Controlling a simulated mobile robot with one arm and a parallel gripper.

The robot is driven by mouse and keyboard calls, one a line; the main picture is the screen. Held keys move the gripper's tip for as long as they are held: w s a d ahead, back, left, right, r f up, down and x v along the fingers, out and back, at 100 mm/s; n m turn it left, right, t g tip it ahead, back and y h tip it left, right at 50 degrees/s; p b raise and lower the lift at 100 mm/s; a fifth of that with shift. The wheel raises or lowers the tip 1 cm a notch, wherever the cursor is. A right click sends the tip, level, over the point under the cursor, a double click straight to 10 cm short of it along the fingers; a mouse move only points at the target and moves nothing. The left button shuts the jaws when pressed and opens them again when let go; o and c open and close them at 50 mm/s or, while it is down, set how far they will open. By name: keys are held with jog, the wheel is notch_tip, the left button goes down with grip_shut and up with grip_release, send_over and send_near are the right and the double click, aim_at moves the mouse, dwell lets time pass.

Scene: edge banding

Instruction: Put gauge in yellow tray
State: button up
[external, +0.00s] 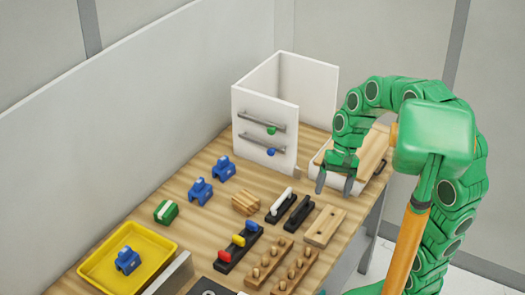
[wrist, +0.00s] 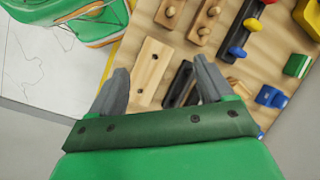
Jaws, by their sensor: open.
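Blue gauge-like pieces are in view; I cannot tell which one the task means. Two stand on the wooden table, one (external: 223,168) nearer the white box and one (external: 200,191) in front of it. A third (external: 127,260) sits inside the yellow tray (external: 158,243) at the lower left. Blue pieces also show at the right of the wrist view (wrist: 270,97), with the yellow tray (wrist: 307,18) partly in its top right corner. My gripper (external: 335,182) is open and empty above the table's right side, well apart from the blue pieces. Its spread fingers show in the wrist view (wrist: 160,70).
A white box (external: 265,145) with two rails stands at the back. A green block (external: 166,212) lies between the blue pieces and the tray. A wooden block (external: 245,203), two handled black blocks (external: 281,205), a coloured-knob rack (external: 238,248) and pegged strips (external: 268,263) crowd the middle and front.

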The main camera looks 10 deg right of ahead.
jog(key=s+d+f+n+t+h, duration=0.1)
jog(key=s+d+f+h, duration=0.1)
jog(key=s+d, duration=1.1)
jog(key=d+h, duration=0.1)
jog(key=d, duration=0.2)
jog(key=shift+d+f, duration=0.35)
jog(key=shift+d, duration=0.05)
